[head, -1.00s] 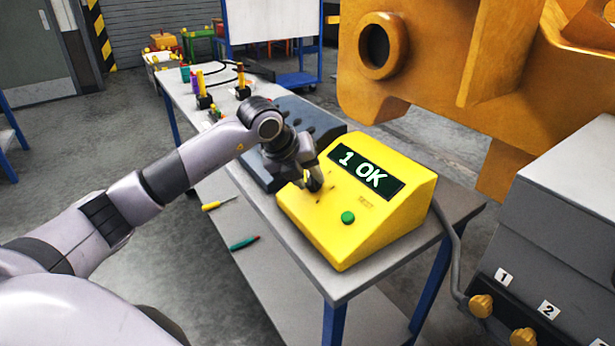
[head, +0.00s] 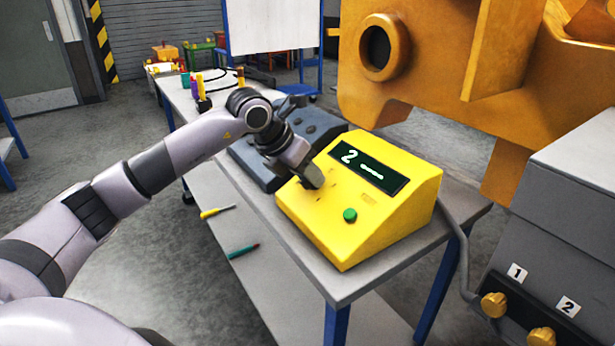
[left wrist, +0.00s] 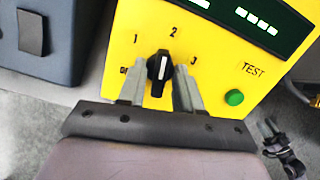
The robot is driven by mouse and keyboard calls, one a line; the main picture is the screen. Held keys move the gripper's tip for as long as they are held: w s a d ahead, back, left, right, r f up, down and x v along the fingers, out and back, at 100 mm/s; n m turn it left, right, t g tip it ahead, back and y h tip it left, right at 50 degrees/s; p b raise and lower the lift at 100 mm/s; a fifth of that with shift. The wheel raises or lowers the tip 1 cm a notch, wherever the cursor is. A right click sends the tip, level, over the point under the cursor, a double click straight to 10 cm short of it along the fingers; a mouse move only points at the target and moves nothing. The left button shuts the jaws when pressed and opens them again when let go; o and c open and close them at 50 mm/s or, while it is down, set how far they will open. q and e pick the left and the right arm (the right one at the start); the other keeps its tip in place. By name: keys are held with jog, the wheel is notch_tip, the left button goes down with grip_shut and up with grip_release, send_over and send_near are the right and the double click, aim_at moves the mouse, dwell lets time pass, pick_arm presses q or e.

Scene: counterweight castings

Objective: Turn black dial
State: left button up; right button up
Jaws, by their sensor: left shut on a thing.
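The black dial (left wrist: 161,70) sits on the sloping yellow face of the test box (head: 390,222). In the left wrist view its white mark points up toward the 2, between the printed 1 and 3. My left gripper (left wrist: 158,76) has one finger on each side of the dial and is shut on it. In the head view my left gripper (head: 311,180) reaches the upper left of the yellow face and hides the dial. The display (head: 368,168) reads 2 with a row of dashes.
A green button (head: 350,215) marked TEST is right of the dial. A dark grey case (head: 258,165) stands behind the box on the bench (head: 345,285). A large orange casting (head: 430,60) hangs close behind. Screwdrivers lie on the lower shelf.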

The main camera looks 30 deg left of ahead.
pick_arm(q)
jog(key=shift+m, duration=1)
jog(key=o, duration=0.7)
jog(key=shift+s, duration=0.1)
jog(key=shift+b+v, duration=0.55)
jog(key=shift+v, duration=3)
jog(key=shift+a, duration=0.1)
